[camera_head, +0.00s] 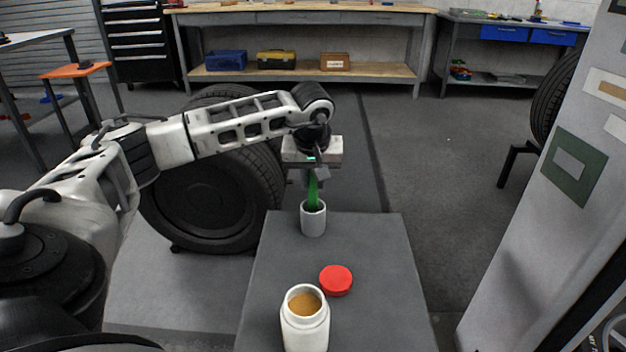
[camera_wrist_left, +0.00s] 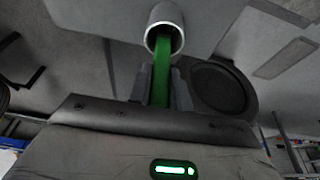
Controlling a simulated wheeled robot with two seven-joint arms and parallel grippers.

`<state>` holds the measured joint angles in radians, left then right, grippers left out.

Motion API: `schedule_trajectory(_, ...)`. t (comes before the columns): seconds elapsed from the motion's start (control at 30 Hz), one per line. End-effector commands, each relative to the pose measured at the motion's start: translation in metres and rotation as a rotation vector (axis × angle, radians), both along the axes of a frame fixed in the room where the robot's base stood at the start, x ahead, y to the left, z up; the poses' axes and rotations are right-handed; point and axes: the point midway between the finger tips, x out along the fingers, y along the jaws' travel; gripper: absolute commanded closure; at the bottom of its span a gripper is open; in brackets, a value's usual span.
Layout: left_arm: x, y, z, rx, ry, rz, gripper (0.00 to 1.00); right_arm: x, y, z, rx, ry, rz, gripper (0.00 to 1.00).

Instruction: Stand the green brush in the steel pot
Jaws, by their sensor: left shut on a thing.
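The green brush (camera_head: 313,190) is upright in the head view, its lower end inside the mouth of the steel pot (camera_head: 313,221). The pot stands near the far edge of the grey table. My left gripper (camera_head: 309,176) is above the pot and shut on the upper part of the brush. In the left wrist view the green brush (camera_wrist_left: 161,75) runs from between the fingers (camera_wrist_left: 161,88) into the opening of the pot (camera_wrist_left: 166,24). Its lower end is hidden inside the pot. My right gripper is not in view.
On the grey table (camera_head: 370,240), a red lid (camera_head: 336,280) lies nearer than the pot. An open white jar (camera_head: 305,322) with brown contents stands at the front. A large tyre (camera_head: 215,185) stands left of the table. A grey cabinet (camera_head: 560,230) stands at right.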

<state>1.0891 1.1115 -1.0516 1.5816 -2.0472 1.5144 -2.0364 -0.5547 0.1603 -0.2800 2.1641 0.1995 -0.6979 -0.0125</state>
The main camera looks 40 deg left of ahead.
Motion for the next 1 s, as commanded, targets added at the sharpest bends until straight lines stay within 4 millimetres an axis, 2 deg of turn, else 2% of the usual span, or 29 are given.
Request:
schedule_trajectory(0.13, -0.001, -0.001, -0.003, -0.001, 0.005, -0.001, 1.00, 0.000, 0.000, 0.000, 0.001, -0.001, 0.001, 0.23)
schedule_trajectory(0.17, -0.001, -0.001, -0.003, -0.001, 0.006, -0.001, 0.75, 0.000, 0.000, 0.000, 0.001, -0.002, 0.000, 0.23)
schedule_trajectory(0.2, -0.001, -0.001, -0.003, -0.001, 0.006, -0.001, 0.64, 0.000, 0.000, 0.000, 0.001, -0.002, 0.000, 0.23)
schedule_trajectory(0.23, -0.001, -0.001, -0.003, -0.001, 0.006, -0.001, 0.59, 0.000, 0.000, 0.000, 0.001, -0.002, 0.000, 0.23)
schedule_trajectory(0.5, -0.001, -0.001, -0.002, -0.001, 0.005, -0.001, 0.59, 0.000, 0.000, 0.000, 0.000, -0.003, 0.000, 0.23)
schedule_trajectory(0.67, 0.000, 0.000, -0.011, -0.001, 0.003, -0.002, 0.59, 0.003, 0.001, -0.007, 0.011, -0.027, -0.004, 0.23)
schedule_trajectory(0.7, -0.001, -0.002, 0.004, -0.001, -0.001, -0.003, 0.59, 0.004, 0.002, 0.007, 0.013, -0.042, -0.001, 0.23)
schedule_trajectory(0.77, -0.004, -0.004, 0.017, 0.000, -0.002, -0.003, 0.59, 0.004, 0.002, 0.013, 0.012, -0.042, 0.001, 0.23)
schedule_trajectory(1.0, -0.023, -0.020, 0.071, -0.001, -0.002, -0.004, 0.59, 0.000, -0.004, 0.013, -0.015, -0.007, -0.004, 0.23)
